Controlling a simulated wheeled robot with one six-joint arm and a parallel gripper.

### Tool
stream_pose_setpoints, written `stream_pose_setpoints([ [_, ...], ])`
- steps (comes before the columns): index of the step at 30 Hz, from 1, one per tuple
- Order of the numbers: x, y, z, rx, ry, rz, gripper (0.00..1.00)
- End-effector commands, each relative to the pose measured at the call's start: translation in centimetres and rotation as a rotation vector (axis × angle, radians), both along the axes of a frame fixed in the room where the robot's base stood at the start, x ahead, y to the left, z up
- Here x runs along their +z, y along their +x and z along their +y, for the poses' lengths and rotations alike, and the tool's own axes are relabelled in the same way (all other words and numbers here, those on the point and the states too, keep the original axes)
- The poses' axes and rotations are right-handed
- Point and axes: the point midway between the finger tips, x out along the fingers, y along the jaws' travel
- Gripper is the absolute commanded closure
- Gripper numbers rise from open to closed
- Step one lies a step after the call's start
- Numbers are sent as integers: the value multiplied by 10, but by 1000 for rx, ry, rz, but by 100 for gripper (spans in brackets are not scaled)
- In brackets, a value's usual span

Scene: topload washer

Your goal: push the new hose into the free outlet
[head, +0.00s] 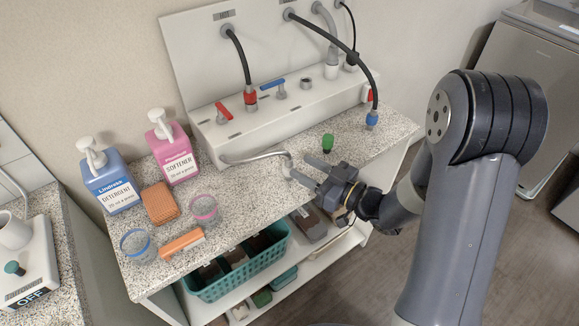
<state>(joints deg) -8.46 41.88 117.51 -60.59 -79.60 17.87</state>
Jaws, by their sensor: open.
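A black hose with a blue end (372,119) runs from the wall panel and hangs down at the right front of the white box; it looks like the new hose. Its blue end is loose, at or just above the counter. A short grey outlet (306,84) on top of the box, right of the blue lever, has nothing in it. My gripper (299,168) is open and empty over the counter, pointing left. It is left of and nearer than the blue hose end, close to the tip of a curved metal spout (256,157).
A red-ended hose (250,97) and a white-ended hose (331,70) sit in the box. Red (224,111) and blue (273,88) levers stand on it. Bottles (108,185), cups and sponges fill the left counter. A teal basket (215,289) is below.

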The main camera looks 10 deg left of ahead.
Motion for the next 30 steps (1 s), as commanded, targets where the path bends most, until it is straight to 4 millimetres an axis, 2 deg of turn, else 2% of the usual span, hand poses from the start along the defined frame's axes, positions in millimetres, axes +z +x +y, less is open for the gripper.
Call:
stream_pose_setpoints([
  [5,-1,4,12,2,-1,1,59],
  [13,-4,19,46,2,-1,-1,59],
  [22,-5,22,51,-2,-1,0,59],
  [30,-5,22,51,-2,-1,0,80],
])
